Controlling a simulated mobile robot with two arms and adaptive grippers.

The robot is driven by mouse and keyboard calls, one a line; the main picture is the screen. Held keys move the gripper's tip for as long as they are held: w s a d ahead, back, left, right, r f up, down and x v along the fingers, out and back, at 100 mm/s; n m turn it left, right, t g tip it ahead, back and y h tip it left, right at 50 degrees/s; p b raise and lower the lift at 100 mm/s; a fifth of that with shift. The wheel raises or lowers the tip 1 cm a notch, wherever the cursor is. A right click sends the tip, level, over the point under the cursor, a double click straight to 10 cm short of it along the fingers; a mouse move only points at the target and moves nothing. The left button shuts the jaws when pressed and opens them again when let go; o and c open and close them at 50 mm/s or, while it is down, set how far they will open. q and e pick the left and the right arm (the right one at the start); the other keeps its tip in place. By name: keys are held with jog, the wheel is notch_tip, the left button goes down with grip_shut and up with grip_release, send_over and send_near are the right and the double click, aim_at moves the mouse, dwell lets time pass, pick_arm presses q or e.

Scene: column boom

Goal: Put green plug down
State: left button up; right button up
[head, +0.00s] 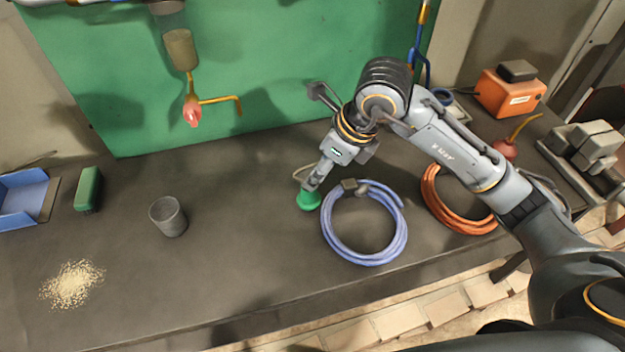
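The green plug (308,201) is a small round piece at the middle of the dark worktop, just left of the blue hose coil. My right gripper (311,185) points down from the upper right, its fingers closed on the top of the plug. The plug is at or just above the worktop; I cannot tell whether it touches. My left gripper is not in view.
A blue hose coil (335,246) lies close to the right of the plug, an orange coil (436,205) farther right. A green panel (280,60) stands behind.

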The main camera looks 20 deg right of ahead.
jog(key=v, duration=0.5)
jog(key=shift+f, duration=0.15)
dwell(0.3)
